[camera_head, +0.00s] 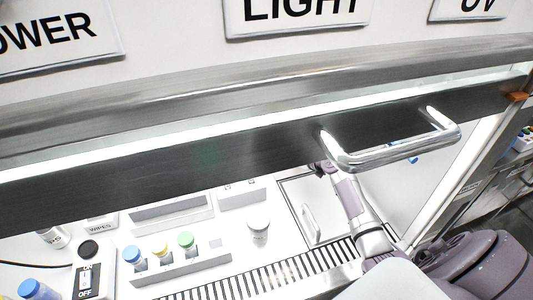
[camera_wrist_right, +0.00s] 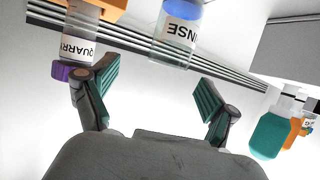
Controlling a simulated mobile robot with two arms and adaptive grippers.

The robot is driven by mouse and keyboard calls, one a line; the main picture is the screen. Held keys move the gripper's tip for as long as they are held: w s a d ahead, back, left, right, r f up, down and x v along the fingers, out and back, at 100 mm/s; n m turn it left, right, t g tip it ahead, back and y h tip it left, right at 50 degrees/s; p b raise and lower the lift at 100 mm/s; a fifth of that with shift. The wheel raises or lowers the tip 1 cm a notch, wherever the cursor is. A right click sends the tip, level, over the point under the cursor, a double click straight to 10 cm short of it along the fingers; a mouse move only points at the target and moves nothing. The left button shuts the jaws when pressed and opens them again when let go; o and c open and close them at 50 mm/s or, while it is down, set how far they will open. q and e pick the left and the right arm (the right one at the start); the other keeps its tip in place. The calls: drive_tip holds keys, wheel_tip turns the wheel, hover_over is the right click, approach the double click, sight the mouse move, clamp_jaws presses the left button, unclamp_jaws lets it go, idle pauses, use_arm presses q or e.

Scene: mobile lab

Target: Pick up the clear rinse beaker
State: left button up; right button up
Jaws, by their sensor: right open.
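The clear rinse beaker (camera_wrist_right: 172,50) is at the top centre of the right wrist view. It has a label reading "NSE" upside down and blue at its upper part; its top end is cut off by the frame edge. My right gripper (camera_wrist_right: 157,76) is open and empty, its teal-padded fingers apart, with the beaker beyond the gap between the tips. In the head view my right arm reaches under the hood sash, and its gripper is hidden behind the sash. A small blue bit (camera_head: 413,160) shows behind the handle; I cannot tell what it is. My left gripper is not in view.
In the right wrist view, a "QUARR" labelled bottle (camera_wrist_right: 78,48) is close to the left finger; a green bottle (camera_wrist_right: 270,136) is at right. In the head view, the sash handle (camera_head: 385,155) overhangs my arm. A capped-vial rack (camera_head: 182,268) and white jar (camera_head: 258,232) stand left.

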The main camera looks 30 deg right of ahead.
drive_tip(key=x, duration=0.3)
drive_tip(key=a+p+x, duration=0.1)
drive_tip(key=x, duration=0.1)
drive_tip(key=shift+w+a+r, duration=0.15)
drive_tip(key=shift+w, duration=0.2)
drive_tip(key=shift+w+a, duration=0.15)
drive_tip(key=shift+w, duration=0.25)
drive_tip(key=shift+f, duration=0.2)
drive_tip(key=shift+c, duration=0.5)
drive_tip(key=c, duration=1.1)
use_arm(q)
drive_tip(key=shift+s+a+r, duration=0.4)
drive_tip(key=shift+a+r, duration=0.05)
drive_tip(key=shift+a, duration=0.05)
use_arm(e)
drive_tip(key=shift+r, duration=0.1)
drive_tip(key=shift+c, duration=0.5)
